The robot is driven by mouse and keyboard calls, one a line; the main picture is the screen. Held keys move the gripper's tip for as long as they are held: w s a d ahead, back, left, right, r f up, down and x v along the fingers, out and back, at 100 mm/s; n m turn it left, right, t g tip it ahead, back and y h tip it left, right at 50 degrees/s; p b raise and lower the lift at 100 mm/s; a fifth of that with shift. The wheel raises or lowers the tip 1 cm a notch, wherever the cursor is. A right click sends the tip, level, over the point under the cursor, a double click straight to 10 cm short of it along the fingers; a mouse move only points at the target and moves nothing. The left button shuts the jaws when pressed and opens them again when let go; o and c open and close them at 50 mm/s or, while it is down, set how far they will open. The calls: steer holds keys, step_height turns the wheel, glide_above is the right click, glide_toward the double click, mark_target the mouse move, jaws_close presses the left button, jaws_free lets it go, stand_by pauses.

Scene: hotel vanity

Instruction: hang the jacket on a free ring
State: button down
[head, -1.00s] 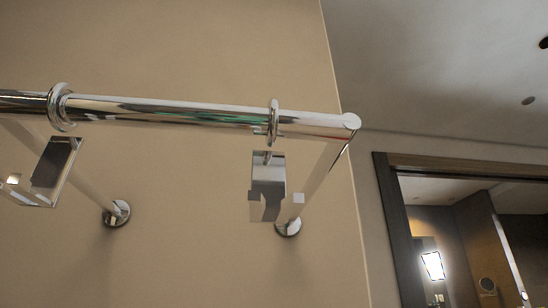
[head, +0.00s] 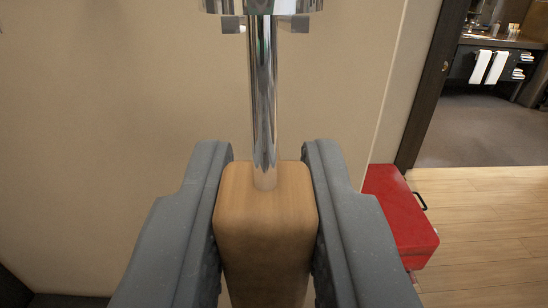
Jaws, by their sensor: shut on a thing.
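My gripper (head: 266,165) has its two dark grey jaws shut on a light wooden block (head: 266,235), which looks like the neck of a hanger. A polished chrome rod (head: 263,95) rises upright from the top of the block. At the top edge of the view, the rod meets or passes in front of a chrome fitting (head: 300,8), cut off by the frame. I cannot tell whether they are joined. The jacket is not visible, and the rings and rail are out of view above.
A plain beige wall (head: 110,120) stands behind the rod. A red case (head: 400,215) with a dark handle sits on the wooden floor (head: 485,240) at right. Beyond a dark door frame (head: 435,80), white towels (head: 481,66) hang at a vanity.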

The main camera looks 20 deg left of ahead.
steer(key=b+v, duration=0.2)
steer(key=v, duration=0.3)
steer(key=shift+d, duration=0.1)
steer(key=b+v, duration=0.5)
steer(key=shift+s, duration=0.3)
